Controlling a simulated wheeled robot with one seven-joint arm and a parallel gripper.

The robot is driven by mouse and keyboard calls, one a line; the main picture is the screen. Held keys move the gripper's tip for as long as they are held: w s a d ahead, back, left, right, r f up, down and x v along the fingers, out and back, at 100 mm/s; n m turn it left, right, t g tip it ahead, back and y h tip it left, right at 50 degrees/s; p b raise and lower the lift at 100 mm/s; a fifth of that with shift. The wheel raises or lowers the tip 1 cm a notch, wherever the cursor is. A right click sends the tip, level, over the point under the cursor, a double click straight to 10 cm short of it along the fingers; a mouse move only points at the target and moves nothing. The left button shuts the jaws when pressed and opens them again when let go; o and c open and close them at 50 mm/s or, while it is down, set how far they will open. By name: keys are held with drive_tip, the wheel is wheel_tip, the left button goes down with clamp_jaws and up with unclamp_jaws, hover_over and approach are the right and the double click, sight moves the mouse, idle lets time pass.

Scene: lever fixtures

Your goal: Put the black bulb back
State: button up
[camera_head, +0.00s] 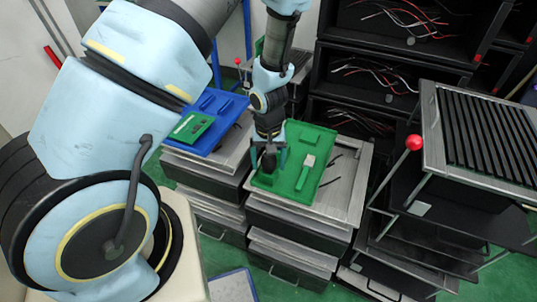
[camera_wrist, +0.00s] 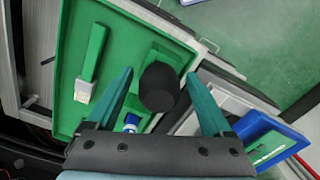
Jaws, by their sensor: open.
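The black bulb (camera_wrist: 158,86) shows as a dark round shape in the wrist view, over the right side of the green tray. My gripper (camera_wrist: 160,74) is open, its two green fingers on either side of the bulb with gaps showing. In the head view my gripper (camera_head: 268,158) points down over the left part of the green tray (camera_head: 318,150). Whether the bulb rests in a holder is hidden. A small blue and white piece (camera_wrist: 131,121) shows just below the bulb in the wrist view.
A green-handled, pale-tipped brush (camera_head: 305,173) lies in the green tray. A blue tray (camera_head: 212,103) with a green board (camera_head: 192,126) is to the left. A red-knobbed lever (camera_head: 413,143) stands to the right. Shelves with loose wires (camera_head: 375,75) are behind.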

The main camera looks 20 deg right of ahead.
wheel_tip(320, 180, up, 12)
drive_tip(key=shift+r+p, duration=0.15)
drive_tip(key=shift+p, duration=0.75)
drive_tip(key=a+r+n, duration=0.1)
drive_tip(key=a+r, duration=0.4)
drive_tip(key=a, duration=0.3)
drive_tip(key=w+a+r+n+t, duration=0.1)
drive_tip(key=a+r, duration=0.3)
drive_tip(key=a, duration=0.5)
drive_tip(key=a+r, duration=0.5)
drive_tip(key=a, duration=0.3)
drive_tip(key=shift+w+a+r+n+t, duration=0.2)
drive_tip(key=shift+r+n+t, duration=0.1)
drive_tip(key=shift+r+n, duration=0.1)
